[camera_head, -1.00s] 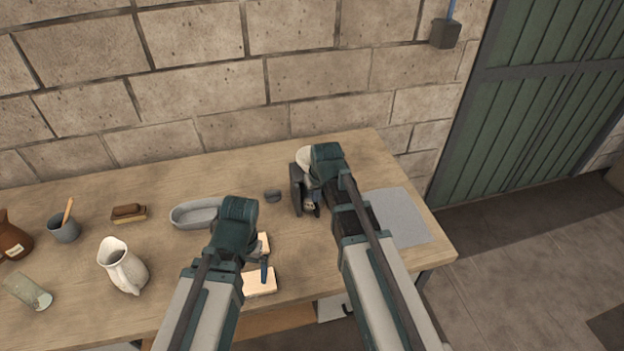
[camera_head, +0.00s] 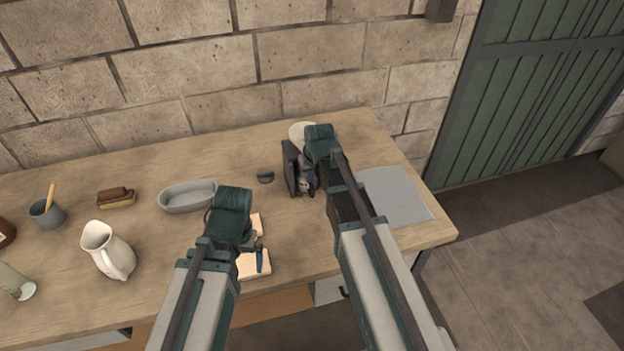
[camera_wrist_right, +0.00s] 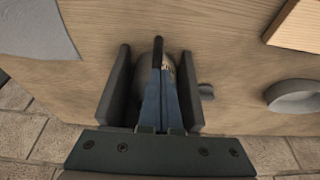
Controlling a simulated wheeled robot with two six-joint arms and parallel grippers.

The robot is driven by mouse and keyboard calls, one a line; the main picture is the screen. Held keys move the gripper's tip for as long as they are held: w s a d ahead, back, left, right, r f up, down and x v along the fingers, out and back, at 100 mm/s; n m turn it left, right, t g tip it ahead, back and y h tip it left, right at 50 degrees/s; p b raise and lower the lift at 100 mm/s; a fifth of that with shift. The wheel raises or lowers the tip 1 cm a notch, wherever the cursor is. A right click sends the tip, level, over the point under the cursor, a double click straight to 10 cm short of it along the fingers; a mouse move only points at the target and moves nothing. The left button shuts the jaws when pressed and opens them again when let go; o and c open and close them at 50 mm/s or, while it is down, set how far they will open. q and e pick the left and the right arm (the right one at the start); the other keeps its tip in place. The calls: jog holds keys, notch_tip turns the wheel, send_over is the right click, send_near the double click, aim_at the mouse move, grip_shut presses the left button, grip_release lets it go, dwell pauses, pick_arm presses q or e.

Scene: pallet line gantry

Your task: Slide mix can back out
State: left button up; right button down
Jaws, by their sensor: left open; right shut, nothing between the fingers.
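A dark upright-walled holder (camera_head: 290,168) stands on the table near its back right; its two side walls (camera_wrist_right: 114,88) show in the right wrist view. A rounded, pale object with a marked side (camera_wrist_right: 170,70), perhaps the mix can, sits between those walls, mostly hidden by my fingers. My right gripper (camera_wrist_right: 158,50) is shut and empty, its fingers between the walls in front of that object. Whether they touch it I cannot tell. My left gripper (camera_head: 258,252) is open over a pale board (camera_head: 252,266), which it partly covers.
A grey oval dish (camera_head: 187,196) and a small dark piece (camera_head: 265,176) lie left of the holder. A grey mat (camera_head: 397,196) lies to its right.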

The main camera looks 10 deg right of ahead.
pick_arm(q)
notch_tip(320, 180, down, 3)
jog(key=shift+f+b, duration=0.2)
jog(key=shift+b, duration=0.95)
pick_arm(e)
jog(key=x, duration=0.3)
jog(key=shift+f, duration=0.3)
pick_arm(q)
jog(key=shift+r, duration=0.1)
pick_arm(e)
jog(key=shift+r, duration=0.1)
